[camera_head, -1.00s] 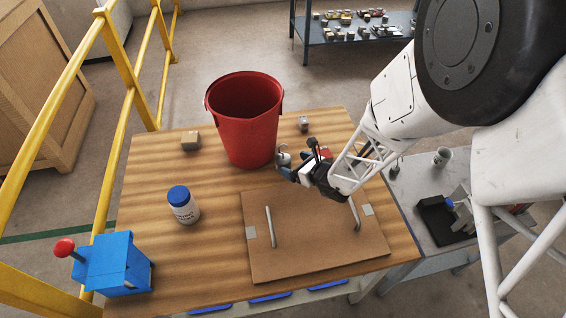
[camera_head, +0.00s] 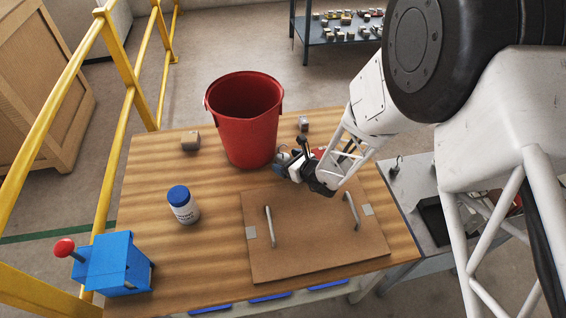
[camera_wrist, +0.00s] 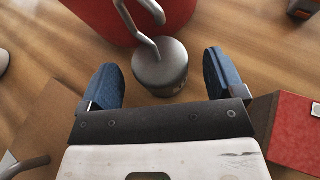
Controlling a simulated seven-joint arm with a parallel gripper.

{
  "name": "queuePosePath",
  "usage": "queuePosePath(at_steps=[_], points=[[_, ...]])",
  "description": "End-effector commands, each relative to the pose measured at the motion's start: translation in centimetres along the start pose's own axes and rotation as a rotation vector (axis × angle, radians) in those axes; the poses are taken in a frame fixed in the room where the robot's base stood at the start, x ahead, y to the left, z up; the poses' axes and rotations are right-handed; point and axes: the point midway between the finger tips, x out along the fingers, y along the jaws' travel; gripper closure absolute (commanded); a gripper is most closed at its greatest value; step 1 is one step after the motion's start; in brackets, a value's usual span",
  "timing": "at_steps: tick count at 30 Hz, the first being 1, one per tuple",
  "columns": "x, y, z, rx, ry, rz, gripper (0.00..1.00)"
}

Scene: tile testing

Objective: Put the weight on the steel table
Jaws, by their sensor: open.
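The weight is a grey steel cylinder with a hook on top. In the wrist view the weight (camera_wrist: 160,70) stands on the wooden table beside the red bucket, its hook rising toward the bucket. In the head view the weight (camera_head: 282,157) is partly hidden by my gripper (camera_head: 287,170). In the wrist view my gripper (camera_wrist: 162,82) is open, one blue finger on each side of the weight, with visible gaps. The steel table (camera_head: 405,196) is at the right, partly covered by my arm.
The red bucket (camera_head: 243,123) stands right behind the weight. A brown board with two handles (camera_head: 310,245) lies in front. A white jar (camera_head: 184,206), a blue box with a red knob (camera_head: 110,262) and a small block (camera_head: 190,141) are left. A hooked object (camera_head: 396,168) stands on the steel table.

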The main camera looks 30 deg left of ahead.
Motion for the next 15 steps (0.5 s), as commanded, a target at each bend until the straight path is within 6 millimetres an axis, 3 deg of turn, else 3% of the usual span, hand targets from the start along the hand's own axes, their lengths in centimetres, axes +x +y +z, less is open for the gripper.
queuePosePath(at_steps=[6,15], points=[[2.0,0.0,0.0,0.0,-0.001,0.001,0.12],[2.3,0.0,0.0,0.0,-0.001,0.0,0.12]])
